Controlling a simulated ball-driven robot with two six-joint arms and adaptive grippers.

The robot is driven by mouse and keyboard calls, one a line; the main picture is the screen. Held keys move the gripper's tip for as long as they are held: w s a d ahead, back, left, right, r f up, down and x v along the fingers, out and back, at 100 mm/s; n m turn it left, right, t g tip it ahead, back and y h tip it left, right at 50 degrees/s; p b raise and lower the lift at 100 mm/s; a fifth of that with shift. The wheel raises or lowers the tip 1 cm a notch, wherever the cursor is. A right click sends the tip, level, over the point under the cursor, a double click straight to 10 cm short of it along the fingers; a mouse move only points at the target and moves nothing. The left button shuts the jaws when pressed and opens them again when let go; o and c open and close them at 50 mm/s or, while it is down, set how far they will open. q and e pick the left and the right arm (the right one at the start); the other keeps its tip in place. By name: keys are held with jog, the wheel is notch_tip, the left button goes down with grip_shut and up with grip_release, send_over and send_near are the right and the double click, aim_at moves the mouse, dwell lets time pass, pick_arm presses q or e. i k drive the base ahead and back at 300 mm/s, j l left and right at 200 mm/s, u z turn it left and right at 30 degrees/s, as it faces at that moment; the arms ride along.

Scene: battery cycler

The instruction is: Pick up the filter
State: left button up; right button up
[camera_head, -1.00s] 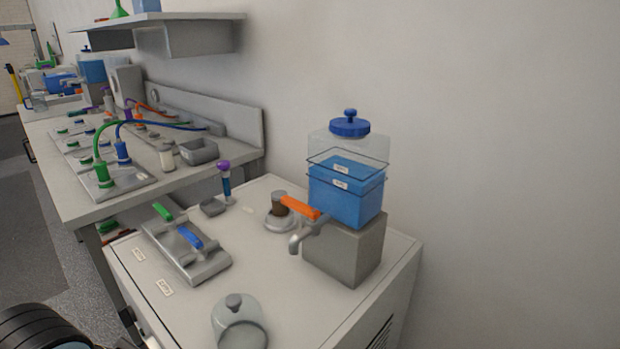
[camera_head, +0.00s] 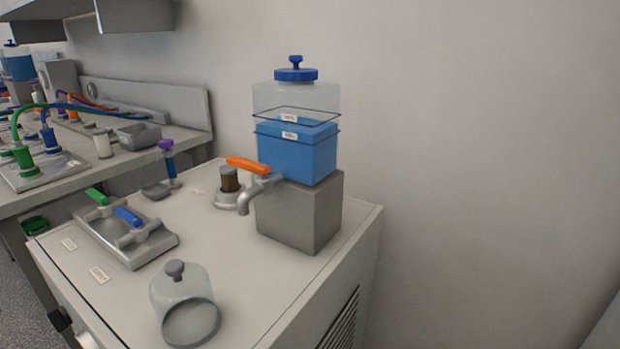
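No object is labelled as a filter. The likeliest candidate is a short brown cylinder with a grey top (camera_head: 229,179), upright in a round grey base (camera_head: 231,200) on the white cabinet top, left of the tap. A clear dome cover with a grey knob (camera_head: 182,289) rests near the cabinet's front edge. A slim blue piece with a purple top (camera_head: 168,160) stands upright behind a small grey dish. Neither of my grippers shows in the head view.
A tank of blue liquid (camera_head: 297,150) stands on a grey block (camera_head: 300,215), with an orange-handled tap (camera_head: 250,185) jutting left. A metal tray with green and blue handles (camera_head: 128,238) lies at left. A bench with hoses (camera_head: 110,118) is beyond.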

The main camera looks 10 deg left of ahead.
aim_at(229, 173)
jog(key=k+j+u, duration=0.1)
jog(key=j, duration=0.3)
jog(key=k+j+u, duration=0.15)
jog(key=j, duration=0.25)
jog(key=k+j+u, duration=0.1)
jog(key=j, duration=0.3)
